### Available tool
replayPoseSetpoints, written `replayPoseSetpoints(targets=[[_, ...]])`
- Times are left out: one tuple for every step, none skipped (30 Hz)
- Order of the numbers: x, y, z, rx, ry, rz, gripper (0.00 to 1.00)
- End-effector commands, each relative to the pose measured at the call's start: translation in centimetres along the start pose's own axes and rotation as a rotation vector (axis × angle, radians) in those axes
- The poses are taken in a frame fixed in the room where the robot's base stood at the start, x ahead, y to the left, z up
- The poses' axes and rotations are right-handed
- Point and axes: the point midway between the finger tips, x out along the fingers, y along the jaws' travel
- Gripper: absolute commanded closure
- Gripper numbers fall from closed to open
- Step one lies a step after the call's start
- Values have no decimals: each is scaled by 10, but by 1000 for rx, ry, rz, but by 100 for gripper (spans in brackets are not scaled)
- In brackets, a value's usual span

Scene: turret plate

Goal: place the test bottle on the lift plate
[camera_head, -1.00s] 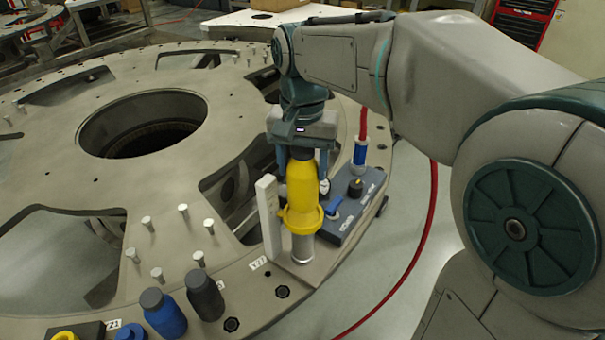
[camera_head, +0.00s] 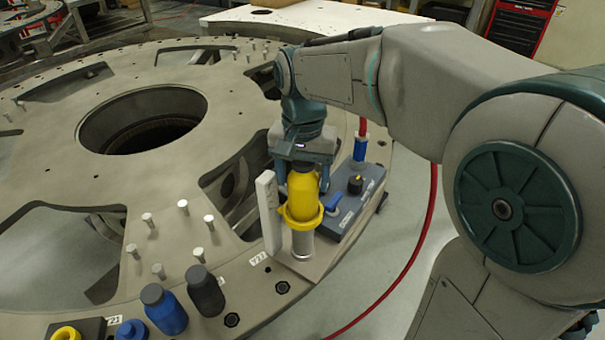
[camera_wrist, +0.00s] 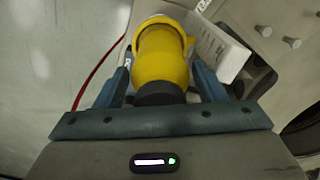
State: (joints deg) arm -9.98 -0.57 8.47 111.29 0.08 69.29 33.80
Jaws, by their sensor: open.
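The yellow test bottle (camera_head: 305,190) with a dark cap stands upright inside a yellow ring (camera_head: 300,219), above a short silver cylinder (camera_head: 302,245). The cylinder stands on a small flat base plate (camera_head: 318,262) at the turret's near right edge. I cannot tell which part is the lift plate; the bottle's underside is hidden. My gripper (camera_head: 304,180) is open, pointing down, with a finger on either side of the bottle's upper part. The wrist view shows the bottle (camera_wrist: 162,55) between the spread fingers (camera_wrist: 163,82), its dark cap close to the palm.
A pale upright block (camera_head: 268,212) stands close left of the bottle. A grey control box (camera_head: 350,205) with a blue lever and a knob sits close right. Blue (camera_head: 165,311) and dark (camera_head: 205,292) bottles stand front left. A red hose (camera_head: 425,225) runs along the floor.

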Motion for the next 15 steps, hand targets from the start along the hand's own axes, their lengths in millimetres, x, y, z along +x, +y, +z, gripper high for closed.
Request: replayPoseSetpoints(targets=[[-2,0,0,0,0,0,36],[-4,0,0,0,1,0,36],[-7,0,0,0,2,-1,36],[-10,0,-1,0,3,-2,36],[-15,0,-1,0,4,-2,36],[-22,-1,-1,0,5,-3,36],[-28,-1,-1,0,4,-3,36],[-34,0,-1,0,5,-3,36],[-43,-1,-1,0,5,-4,36],[-50,-1,-1,0,4,-3,36],[-57,-1,-1,0,5,-4,36],[-66,-1,-1,0,5,-4,36],[-73,0,-1,0,4,-3,36],[-79,-1,-1,0,4,-3,36],[-87,-1,-1,0,4,-3,36]])
